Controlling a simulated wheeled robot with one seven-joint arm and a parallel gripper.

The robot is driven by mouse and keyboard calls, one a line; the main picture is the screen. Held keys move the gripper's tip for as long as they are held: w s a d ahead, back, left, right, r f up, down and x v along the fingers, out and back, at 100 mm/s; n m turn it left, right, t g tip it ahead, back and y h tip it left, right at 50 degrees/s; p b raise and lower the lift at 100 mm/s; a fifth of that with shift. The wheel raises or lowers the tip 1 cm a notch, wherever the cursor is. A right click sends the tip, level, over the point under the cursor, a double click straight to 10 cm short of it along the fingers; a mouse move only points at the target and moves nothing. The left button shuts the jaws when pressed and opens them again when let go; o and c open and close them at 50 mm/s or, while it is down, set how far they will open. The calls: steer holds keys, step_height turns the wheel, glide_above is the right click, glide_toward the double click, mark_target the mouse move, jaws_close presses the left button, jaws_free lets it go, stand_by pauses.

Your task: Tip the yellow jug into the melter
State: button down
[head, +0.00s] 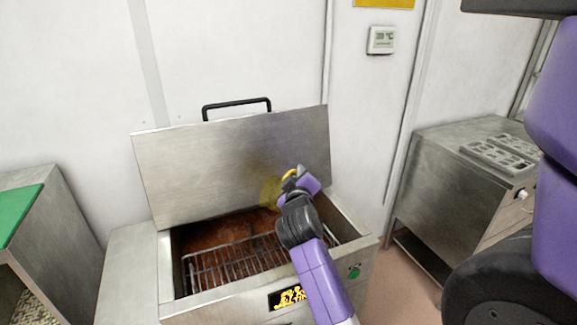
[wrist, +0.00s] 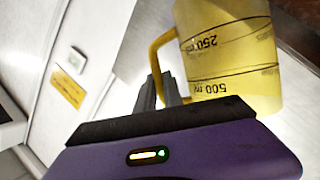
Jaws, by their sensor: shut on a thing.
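The melter (head: 222,308) is a steel box with its lid (head: 205,165) raised. A wire rack (head: 235,268) lies across its opening, with brown material (head: 215,237) below. The yellow jug (head: 268,194) is see-through and is held above the melter's back right part, in front of the lid. My gripper (head: 291,180) is shut on its handle. In the wrist view, the fingers (wrist: 163,90) close on the jug's handle (wrist: 157,58), and the jug (wrist: 240,55) shows upside-down 250 and 500 ml marks. Its mouth and contents are hard to make out.
A steel cabinet (head: 445,185) with moulds (head: 500,152) on top stands at the right. A bench with a green top (head: 18,212) is at the left. A small display (head: 382,40) hangs on the wall behind. The melter's left part is clear of my arm.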

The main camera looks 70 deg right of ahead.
steer(key=m+p, duration=0.1)
steer(key=s+d+m+y+p, duration=0.1)
steer(key=m+y+p, duration=0.1)
steer(key=shift+s+d+f+t, duration=0.15)
steer(key=shift+s+f+t, duration=0.1)
steer(key=shift+f+t, duration=0.05)
steer(key=shift+w+m+y+p, duration=0.1)
steer(key=shift+m+y+p, duration=0.3)
steer(key=shift+m+p, duration=0.65)
steer(key=shift+f+m+t+y, duration=0.4)
steer(key=shift+m+t+y, duration=0.1)
steer(key=shift+m, duration=0.05)
steer(key=shift+w+m+t, duration=0.1)
steer(key=shift+m+t, duration=0.2)
steer(key=shift+m, duration=0.1)
steer(key=shift+a+y, duration=0.2)
steer(key=shift+y, duration=0.1)
